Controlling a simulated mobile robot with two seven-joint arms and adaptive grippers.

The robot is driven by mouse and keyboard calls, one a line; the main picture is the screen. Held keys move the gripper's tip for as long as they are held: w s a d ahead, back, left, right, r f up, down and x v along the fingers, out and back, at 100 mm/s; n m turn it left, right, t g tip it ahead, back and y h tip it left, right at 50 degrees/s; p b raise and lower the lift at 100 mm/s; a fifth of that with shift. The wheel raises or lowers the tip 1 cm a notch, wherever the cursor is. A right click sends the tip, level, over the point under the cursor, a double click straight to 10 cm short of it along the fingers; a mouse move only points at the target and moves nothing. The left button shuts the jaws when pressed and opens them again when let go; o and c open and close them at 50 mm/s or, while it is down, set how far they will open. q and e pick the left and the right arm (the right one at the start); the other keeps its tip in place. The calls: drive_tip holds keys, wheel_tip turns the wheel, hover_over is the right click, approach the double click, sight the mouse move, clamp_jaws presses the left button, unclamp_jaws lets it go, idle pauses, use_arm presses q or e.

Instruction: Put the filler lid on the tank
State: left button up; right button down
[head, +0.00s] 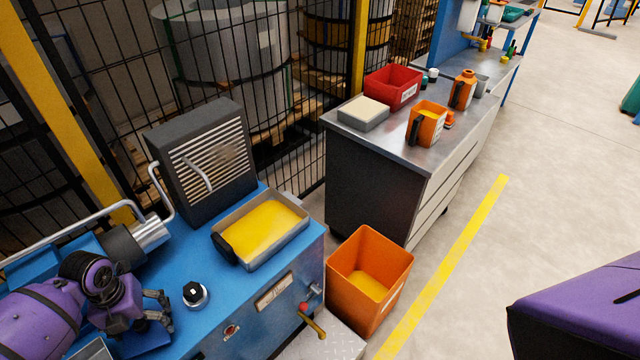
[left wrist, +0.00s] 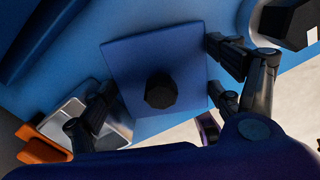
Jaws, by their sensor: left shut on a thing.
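The filler lid, a square dark blue plate with a black knob, fills the middle of the left wrist view (left wrist: 130,70). My left gripper (head: 163,312) is shut on it, with fingers at opposite sides of the plate. In the head view a blue plate that looks like the lid (head: 150,342) shows partly below the gripper. The blue tank (head: 255,265) lies under and around the gripper. A grey metal rim (head: 92,350) at the bottom edge may be the filler opening; it is mostly cut off. My right gripper is not in view.
A black knob on a silver base (head: 195,293) stands close right of the gripper. A tray of yellow liquid (head: 238,262) and a grey louvred box (head: 203,160) sit behind. Pipes (head: 150,235) are at the left. An orange bin (head: 345,305) stands on the floor.

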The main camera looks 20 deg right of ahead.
use_arm(q)
drive_tip(key=shift+f, duration=0.3)
drive_tip(key=shift+f, duration=0.1)
drive_tip(key=shift+f, duration=0.15)
drive_tip(key=o, duration=1.2)
drive_tip(key=shift+c, duration=0.2)
